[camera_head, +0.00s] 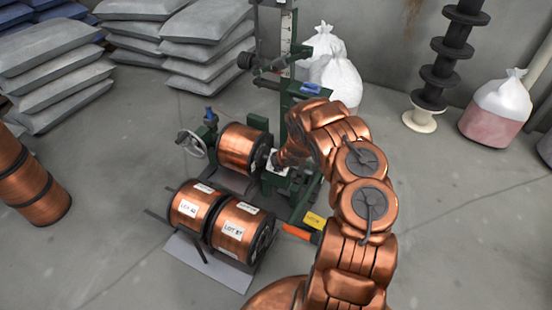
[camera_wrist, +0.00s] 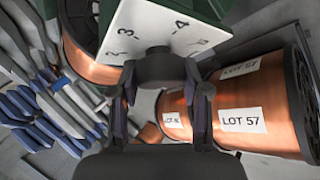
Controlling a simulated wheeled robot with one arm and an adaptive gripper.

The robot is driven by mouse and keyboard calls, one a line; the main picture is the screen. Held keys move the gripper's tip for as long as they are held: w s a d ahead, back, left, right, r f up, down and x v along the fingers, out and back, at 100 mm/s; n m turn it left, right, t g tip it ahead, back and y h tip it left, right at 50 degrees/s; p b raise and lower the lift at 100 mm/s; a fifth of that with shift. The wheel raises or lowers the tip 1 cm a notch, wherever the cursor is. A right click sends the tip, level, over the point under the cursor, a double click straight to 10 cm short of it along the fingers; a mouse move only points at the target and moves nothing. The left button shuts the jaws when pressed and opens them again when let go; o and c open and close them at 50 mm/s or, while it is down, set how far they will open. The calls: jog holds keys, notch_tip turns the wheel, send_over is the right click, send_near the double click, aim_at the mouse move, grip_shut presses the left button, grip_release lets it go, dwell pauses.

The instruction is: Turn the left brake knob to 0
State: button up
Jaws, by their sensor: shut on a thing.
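The left brake knob (camera_wrist: 160,66) is a dark round knob in front of a white dial plate (camera_wrist: 188,16) in the wrist view. The figures 2, 3 and -4 show on the plate; the knob's pointer and the 0 mark cannot be made out. My gripper (camera_wrist: 160,88) is shut on the knob, with one dark finger on each side. In the head view the white plate (camera_head: 272,172) shows on the green stand beside a copper spool (camera_head: 241,149). My copper-coloured arm reaches it from the right and hides the knob there.
Two labelled copper spools (camera_head: 233,229) lie in front of the stand; a LOT 57 spool (camera_wrist: 262,105) is close right in the wrist view. A handwheel (camera_head: 192,144) is left of the stand. Grey sacks (camera_head: 205,30) are stacked behind.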

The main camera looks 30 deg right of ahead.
jog(key=shift+w+a+p, duration=0.1)
jog(key=shift+a+p, duration=0.05)
jog(key=shift+p, duration=0.15)
dwell(0.4)
jog(key=o, duration=1)
jog(key=shift+c, duration=0.2)
jog(key=shift+o, duration=0.9)
jog(key=shift+r, duration=0.15)
jog(key=v, duration=1.1)
jog(key=shift+s+r, duration=0.2)
jog(key=shift+r, duration=0.15)
jog(key=shift+r, duration=0.1)
